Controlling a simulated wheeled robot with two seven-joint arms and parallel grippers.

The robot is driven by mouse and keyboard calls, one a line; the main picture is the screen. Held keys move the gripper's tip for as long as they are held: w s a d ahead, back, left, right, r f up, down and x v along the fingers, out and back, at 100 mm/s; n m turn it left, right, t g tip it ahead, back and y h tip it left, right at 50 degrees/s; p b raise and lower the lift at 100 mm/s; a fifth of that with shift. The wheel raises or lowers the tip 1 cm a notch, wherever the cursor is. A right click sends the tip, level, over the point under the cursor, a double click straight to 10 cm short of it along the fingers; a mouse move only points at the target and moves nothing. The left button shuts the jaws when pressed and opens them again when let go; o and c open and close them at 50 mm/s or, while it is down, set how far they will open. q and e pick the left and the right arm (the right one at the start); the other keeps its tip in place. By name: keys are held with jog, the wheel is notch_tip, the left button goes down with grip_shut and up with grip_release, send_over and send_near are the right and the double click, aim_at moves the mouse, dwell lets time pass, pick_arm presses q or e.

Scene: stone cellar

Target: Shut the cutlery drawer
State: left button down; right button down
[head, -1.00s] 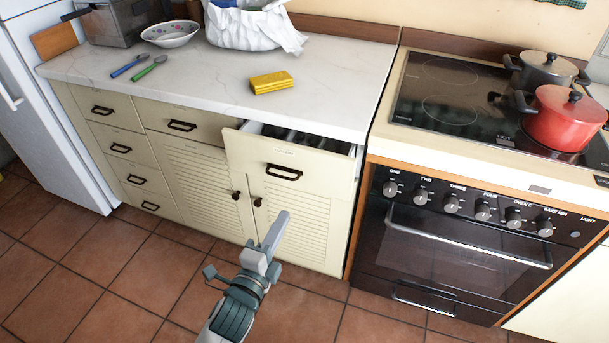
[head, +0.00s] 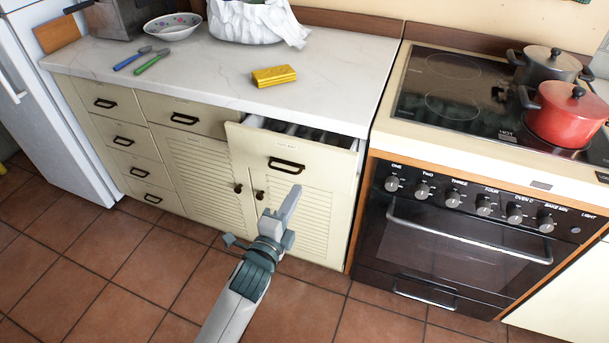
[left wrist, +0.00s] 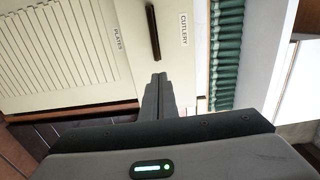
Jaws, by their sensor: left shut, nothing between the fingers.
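The cutlery drawer (head: 255,151) is partly open below the worktop, with dark compartments showing inside its top. Its dark handle (head: 287,166) is on the cream front. In the left wrist view the drawer front (left wrist: 178,60) carries a "CUTLERY" label, with the handle (left wrist: 153,32) beside it. My left gripper (head: 293,190) is shut and empty, just below and in front of the handle. In the left wrist view its fingertips (left wrist: 158,76) point at the drawer front; I cannot tell whether they touch it. My right gripper is not in view.
A cooker (head: 455,235) with a red pot (head: 568,115) stands right of the drawer. The worktop (head: 215,75) holds a yellow sponge (head: 274,76), a bowl (head: 172,27) and two utensils. Louvred doors (head: 300,215) are below. The tiled floor in front is clear.

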aim_at(309, 167)
pick_arm(q)
jog(key=x, duration=0.5)
jog(key=shift+w+d+r, duration=0.1)
jog(key=shift+w+d, duration=0.05)
jog(key=shift+w, duration=0.15)
jog(key=shift+x, duration=0.85)
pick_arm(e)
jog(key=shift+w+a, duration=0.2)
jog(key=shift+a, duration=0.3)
pick_arm(q)
jog(key=shift+w, duration=0.1)
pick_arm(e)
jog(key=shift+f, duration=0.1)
